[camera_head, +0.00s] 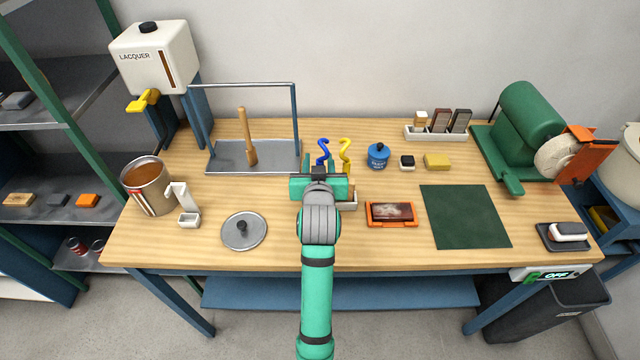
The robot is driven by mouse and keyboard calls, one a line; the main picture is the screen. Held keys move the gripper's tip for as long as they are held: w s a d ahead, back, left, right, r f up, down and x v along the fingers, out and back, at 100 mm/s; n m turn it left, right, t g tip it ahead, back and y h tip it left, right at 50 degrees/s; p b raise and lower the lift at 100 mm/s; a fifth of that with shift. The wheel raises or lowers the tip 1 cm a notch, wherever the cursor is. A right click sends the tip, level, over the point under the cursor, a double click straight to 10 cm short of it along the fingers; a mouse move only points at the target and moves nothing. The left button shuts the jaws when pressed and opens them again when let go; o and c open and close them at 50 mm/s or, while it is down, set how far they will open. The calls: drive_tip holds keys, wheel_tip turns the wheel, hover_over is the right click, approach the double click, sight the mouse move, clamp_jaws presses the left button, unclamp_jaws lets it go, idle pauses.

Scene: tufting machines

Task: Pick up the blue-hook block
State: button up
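A blue S-shaped hook (323,150) stands up just beyond my gripper near the middle of the bench. A similar yellow hook (345,152) stands close to its right. The block under the blue hook is hidden behind my gripper and wrist. My gripper (321,170) is over the bench right in front of the two hooks. Its fingertips are largely hidden by its own body, so I cannot tell whether it is open, shut or touching the block.
Part of a pale tray (347,205) shows beside my gripper. An orange-framed box (391,214) lies to the right, and a round lid (244,231) to the left.

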drive_tip(key=shift+d, duration=0.15)
drive_tip(key=shift+c, duration=0.9)
drive_tip(key=shift+w, duration=0.1)
clamp_jaws()
drive_tip(key=shift+d, duration=0.1)
